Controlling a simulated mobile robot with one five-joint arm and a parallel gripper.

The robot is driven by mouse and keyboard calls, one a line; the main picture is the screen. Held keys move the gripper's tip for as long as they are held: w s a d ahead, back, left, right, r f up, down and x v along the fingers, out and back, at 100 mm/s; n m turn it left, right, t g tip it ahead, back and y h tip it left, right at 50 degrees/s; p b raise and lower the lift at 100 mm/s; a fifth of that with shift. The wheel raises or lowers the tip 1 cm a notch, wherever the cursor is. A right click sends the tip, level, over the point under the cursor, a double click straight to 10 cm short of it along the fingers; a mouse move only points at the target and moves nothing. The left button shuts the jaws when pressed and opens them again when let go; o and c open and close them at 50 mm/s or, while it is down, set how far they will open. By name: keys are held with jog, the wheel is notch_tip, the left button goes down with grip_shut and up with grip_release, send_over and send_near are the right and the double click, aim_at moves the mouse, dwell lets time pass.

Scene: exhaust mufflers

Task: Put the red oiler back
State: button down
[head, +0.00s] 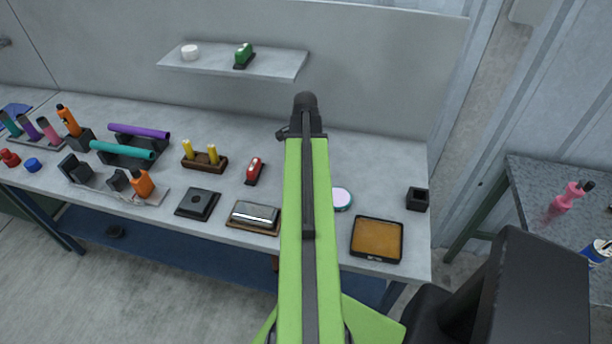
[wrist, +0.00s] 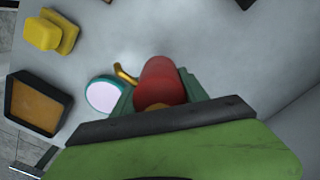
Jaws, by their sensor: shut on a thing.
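The red oiler (wrist: 160,80) shows in the wrist view as a red rounded body with a brass spout (wrist: 125,74) pointing up and left. My gripper (wrist: 160,98) is shut on it, with dark green parts showing on both sides. The oiler's lower end is hidden by the gripper's dark edge. In the head view my green arm reaches over the bench and hides the gripper and the oiler. I cannot tell how high the oiler is above the bench.
A round teal-rimmed disc (head: 342,198), an orange-filled tray (head: 377,239) and a small black box (head: 417,199) are on the bench (head: 385,165). A yellow block (wrist: 50,33) shows in the wrist view. A shelf (head: 280,64) holds a green item (head: 243,54).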

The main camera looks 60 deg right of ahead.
notch_tip(320, 180, down, 4)
jog(key=b, duration=0.4)
jog(key=shift+f, duration=0.2)
jog(key=shift+s+r, duration=0.1)
jog(key=shift+r, duration=0.15)
jog(key=shift+f, duration=0.15)
jog(key=c, duration=0.6)
grip_release()
notch_tip(320, 180, up, 13)
jog(key=p, duration=1.2)
jog(key=shift+f, duration=0.3)
